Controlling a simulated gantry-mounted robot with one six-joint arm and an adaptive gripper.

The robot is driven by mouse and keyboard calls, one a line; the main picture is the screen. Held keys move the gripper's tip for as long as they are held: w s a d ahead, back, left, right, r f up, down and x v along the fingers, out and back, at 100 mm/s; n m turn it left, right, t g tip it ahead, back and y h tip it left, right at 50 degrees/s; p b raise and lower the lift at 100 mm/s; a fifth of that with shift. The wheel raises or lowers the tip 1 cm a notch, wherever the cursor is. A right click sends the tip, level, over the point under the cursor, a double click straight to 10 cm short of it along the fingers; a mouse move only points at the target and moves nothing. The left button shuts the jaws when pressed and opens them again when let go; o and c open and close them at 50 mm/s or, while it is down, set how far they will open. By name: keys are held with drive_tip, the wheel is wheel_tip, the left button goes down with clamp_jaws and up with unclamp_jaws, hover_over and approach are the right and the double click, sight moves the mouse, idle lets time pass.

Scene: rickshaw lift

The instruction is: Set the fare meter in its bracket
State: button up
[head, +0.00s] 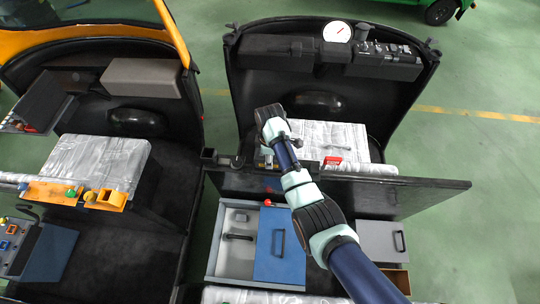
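I cannot pick out the fare meter or its bracket with certainty. A small red block (332,161) lies on the silver-covered seat (350,138) of the middle vehicle, to the right of my arm. A small dark fitting (222,160) sits on the top left of the dark partition (420,192). My arm reaches up from the lower right over this partition. My gripper (266,158) is near the seat's left edge, mostly hidden under the wrist. Its fingers are too small and covered to read, and I cannot see anything held.
Below the partition is an open grey drawer (232,262) with a blue sliding lid (275,245). A grey-lidded box (382,242) stands at right. A white round gauge (337,32) is on the dashboard. A yellow-framed vehicle (90,30) stands at left. Green floor (490,150) is clear at right.

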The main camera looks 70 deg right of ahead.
drive_tip(key=shift+f, duration=0.3)
drive_tip(key=shift+f+b, duration=0.35)
idle(0.5)
drive_tip(key=shift+f, duration=0.4)
drive_tip(key=shift+f, duration=0.45)
idle(0.8)
drive_tip(key=o, duration=1.9)
drive_tip(key=shift+c, duration=0.2)
